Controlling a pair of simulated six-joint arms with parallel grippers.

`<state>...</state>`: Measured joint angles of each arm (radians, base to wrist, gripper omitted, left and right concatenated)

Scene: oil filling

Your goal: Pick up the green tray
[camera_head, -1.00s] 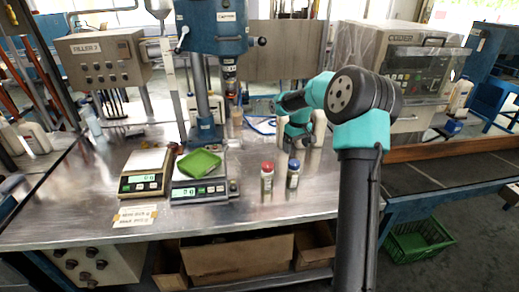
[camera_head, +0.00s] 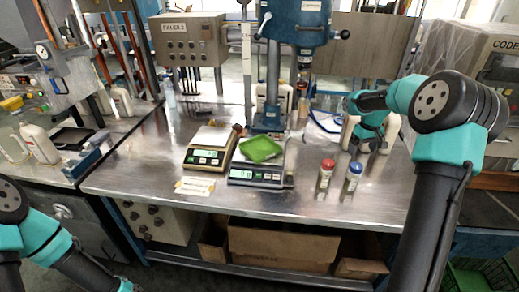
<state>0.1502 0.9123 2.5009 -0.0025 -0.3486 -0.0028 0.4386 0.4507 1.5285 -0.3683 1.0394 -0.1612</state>
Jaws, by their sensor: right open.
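The green tray (camera_head: 260,149) is a small, shallow, square dish. It sits on the pan of the right-hand weighing scale (camera_head: 257,175), in the middle of the metal bench. My right gripper (camera_head: 367,147) is open, with its pale fingers apart. It hangs over the bench to the right of the tray, well clear of it, behind the red-capped bottle (camera_head: 325,178) and the blue-capped bottle (camera_head: 352,181). I see nothing between its fingers. My left arm shows only as links in the lower left corner; its gripper is out of view.
A second scale (camera_head: 209,148) stands just left of the tray's scale. A blue drill-like machine (camera_head: 272,85) rises behind the tray. A paper label (camera_head: 195,187) lies near the bench's front edge. The bench (camera_head: 135,165) is bare to the left of the scales.

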